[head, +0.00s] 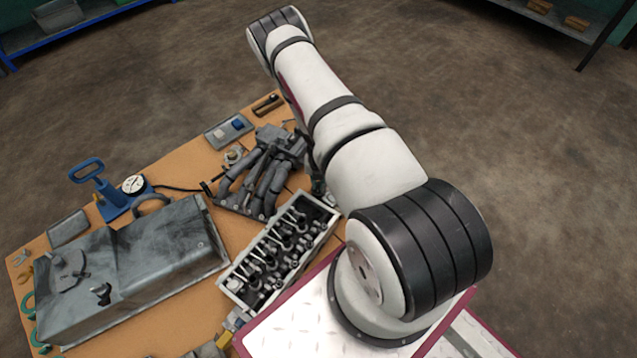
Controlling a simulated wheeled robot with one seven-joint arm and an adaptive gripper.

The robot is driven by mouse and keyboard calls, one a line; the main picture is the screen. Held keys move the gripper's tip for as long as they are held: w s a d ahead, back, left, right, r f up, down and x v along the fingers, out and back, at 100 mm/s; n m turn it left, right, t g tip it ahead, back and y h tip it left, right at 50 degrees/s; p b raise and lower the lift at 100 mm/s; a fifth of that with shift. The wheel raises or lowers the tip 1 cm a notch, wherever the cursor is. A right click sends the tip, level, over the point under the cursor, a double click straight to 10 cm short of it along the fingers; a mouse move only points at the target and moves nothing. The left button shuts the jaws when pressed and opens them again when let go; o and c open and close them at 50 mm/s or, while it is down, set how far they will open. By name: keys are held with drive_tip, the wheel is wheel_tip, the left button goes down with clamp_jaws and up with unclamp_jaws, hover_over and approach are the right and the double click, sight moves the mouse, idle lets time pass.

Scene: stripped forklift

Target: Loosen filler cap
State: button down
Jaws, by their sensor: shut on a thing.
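A large grey metal tank or cover (150,262) lies on the orange-brown bench top at the left. A small dark knob-like part (101,293) stands up from its near left end; it may be the filler cap, but I cannot tell for sure. A flat raised plate (70,272) sits beside it. My arm rises from the lower right and reaches toward the top middle. My gripper is not visible in this view, so what it holds and where it stands to the cap cannot be seen.
A cylinder head (282,247) with several valve parts and a grey manifold (265,172) lie right of the tank. A blue hand pump with a gauge (134,184) stands behind it. A tray (228,131) is at the back. The floor beyond the bench is clear.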

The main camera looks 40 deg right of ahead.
sight(318, 186)
drive_tip(key=n+p, duration=0.1)
drive_tip(key=n, duration=0.4)
drive_tip(key=shift+a+n, duration=0.1)
drive_tip(key=shift+n, duration=0.2)
drive_tip(key=shift+n+p, duration=0.8)
drive_tip(key=shift+n, duration=1.3)
drive_tip(key=c, duration=1.7)
unclamp_jaws()
wheel_tip(318, 186, up, 12)
